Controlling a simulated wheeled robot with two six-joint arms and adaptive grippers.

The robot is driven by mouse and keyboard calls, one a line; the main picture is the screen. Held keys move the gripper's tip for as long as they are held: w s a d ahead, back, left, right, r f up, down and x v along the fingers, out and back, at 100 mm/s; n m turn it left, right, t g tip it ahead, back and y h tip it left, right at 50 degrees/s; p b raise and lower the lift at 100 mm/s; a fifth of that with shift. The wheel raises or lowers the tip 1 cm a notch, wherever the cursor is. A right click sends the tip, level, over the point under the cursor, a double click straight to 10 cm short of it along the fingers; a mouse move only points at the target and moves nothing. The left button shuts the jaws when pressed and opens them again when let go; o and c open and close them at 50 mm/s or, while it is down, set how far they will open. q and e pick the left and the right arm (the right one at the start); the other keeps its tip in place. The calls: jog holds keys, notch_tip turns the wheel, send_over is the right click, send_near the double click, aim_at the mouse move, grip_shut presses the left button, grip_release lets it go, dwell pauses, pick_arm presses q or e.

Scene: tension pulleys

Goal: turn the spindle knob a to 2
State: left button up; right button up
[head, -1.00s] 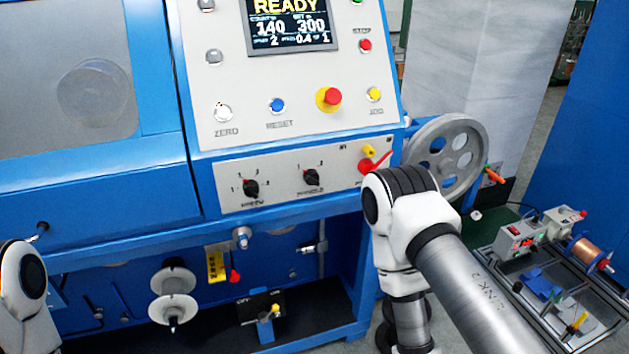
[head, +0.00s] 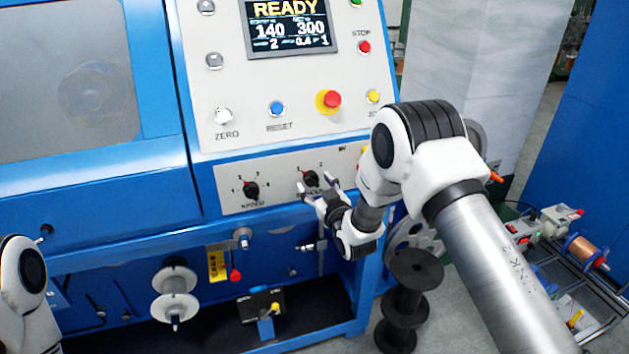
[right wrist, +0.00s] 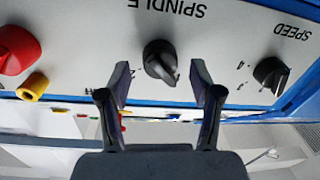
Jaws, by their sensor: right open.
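The black spindle knob (head: 311,178) is on the light lower panel of the blue machine, with 1 and 2 printed above it. In the right wrist view the knob (right wrist: 160,60) shows upside down under the word SPINDLE. Its exact pointer setting is hard to read. My right gripper (head: 318,188) is open just in front of the knob. In the right wrist view its two fingers (right wrist: 161,85) stand either side of the knob, with gaps on both sides. My left gripper is out of view; only part of that arm shows at the left.
The black speed knob (head: 251,189) is left of the spindle knob. A red knob (right wrist: 18,50) and a yellow part (right wrist: 33,87) lie on the other side. A red emergency button (head: 332,98) is above. The panel lip and a white spool (head: 174,281) are below.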

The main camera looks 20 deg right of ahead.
jog(key=shift+w, duration=0.55)
jog(key=c, duration=1.2)
jog(key=shift+o, duration=0.2)
